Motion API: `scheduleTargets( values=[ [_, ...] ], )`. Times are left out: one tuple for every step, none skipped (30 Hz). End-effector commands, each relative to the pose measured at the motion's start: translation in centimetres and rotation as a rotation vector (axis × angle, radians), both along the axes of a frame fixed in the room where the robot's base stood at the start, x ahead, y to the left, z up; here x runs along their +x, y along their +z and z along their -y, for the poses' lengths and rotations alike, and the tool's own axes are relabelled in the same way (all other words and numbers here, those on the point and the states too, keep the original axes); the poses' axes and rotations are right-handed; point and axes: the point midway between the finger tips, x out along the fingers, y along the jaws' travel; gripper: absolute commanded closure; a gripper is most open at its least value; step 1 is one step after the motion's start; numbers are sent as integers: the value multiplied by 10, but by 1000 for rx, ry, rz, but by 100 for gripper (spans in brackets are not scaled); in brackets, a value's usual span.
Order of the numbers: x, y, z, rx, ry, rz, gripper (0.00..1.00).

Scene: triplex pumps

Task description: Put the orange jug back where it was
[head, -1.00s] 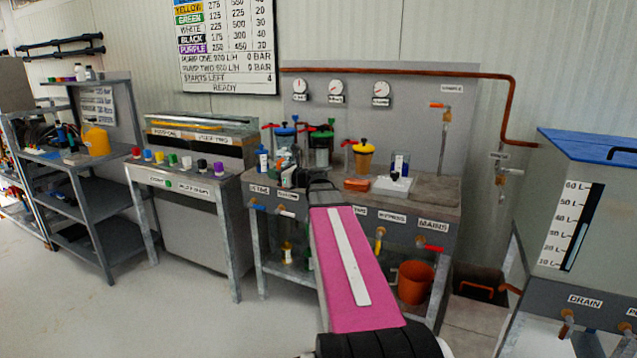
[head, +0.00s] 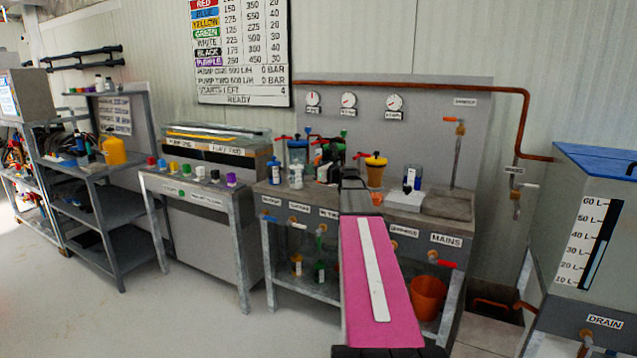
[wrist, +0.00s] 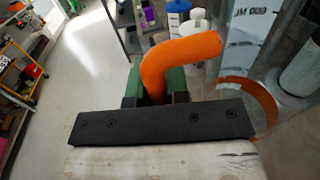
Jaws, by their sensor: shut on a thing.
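The orange jug shows in the wrist view as a thick, bent orange handle (wrist: 182,60), a clear wall marked "600 ML" (wrist: 250,30) and an orange rim. My gripper (wrist: 160,85), with green pads, is shut on the handle. The jug's body runs off to the right of the fingers, and part of it lies outside the picture. In the head view my gripper (head: 332,152) is a dark shape over the back of the pump bench, beyond my pink arm. The jug cannot be made out there.
The bench (head: 455,203) holds lidded vessels, including an orange one with a yellow lid (head: 375,172), and small bottles. An orange bucket (head: 428,297) stands below. A yellow-orange can (head: 115,150) sits on the left shelf. Floor at left is free.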

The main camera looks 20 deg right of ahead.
Motion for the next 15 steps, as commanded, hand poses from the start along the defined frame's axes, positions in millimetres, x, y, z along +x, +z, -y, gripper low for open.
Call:
scheduleTargets(
  values=[
    [4, -6, 10, 0, -1, -1, 100],
    [5, -8, 13, -1, -1, -1, 100],
    [6, -11, 16, -1, 1, -1, 100],
    [7, -12, 19, -1, 1, 0, 100],
    [7, -13, 21, -1, 1, 0, 100],
    [7, -14, 23, -1, 1, 1, 100],
    [7, -15, 23, -1, 1, 1, 100],
    [7, -16, 24, -1, 1, 1, 100],
    [7, -17, 24, -1, 1, 1, 100],
    [7, -19, 24, 0, 1, 0, 100],
    [7, -21, 24, 0, 1, 0, 100],
    [6, -25, 24, -1, 1, -1, 100],
    [7, -29, 24, -1, 1, -1, 100],
    [6, -33, 24, 0, 1, -1, 100],
    [6, -39, 24, 1, 1, -2, 100]
  ],
)
